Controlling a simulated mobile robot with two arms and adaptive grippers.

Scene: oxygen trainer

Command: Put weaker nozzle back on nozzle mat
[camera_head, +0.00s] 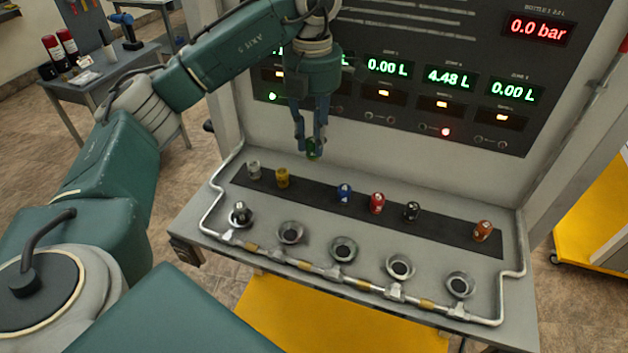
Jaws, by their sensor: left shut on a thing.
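My left gripper (311,145) points down and is shut on a small green nozzle (314,152). It holds this nozzle in the air above and behind the dark nozzle mat (447,229). On the mat stand a silver nozzle (254,169), a yellow nozzle (282,178), a blue nozzle (344,193), a red nozzle (377,203), a black nozzle (411,211) and an orange nozzle (481,231). Bare mat shows between yellow and blue, and between black and orange. My right gripper is not in view.
In front of the mat is a row of round sockets; the leftmost holds a dark-and-silver nozzle (239,212), and the others, such as the middle socket (343,248), look empty. A pipe (330,273) runs along the front. The display panel (440,75) rises behind.

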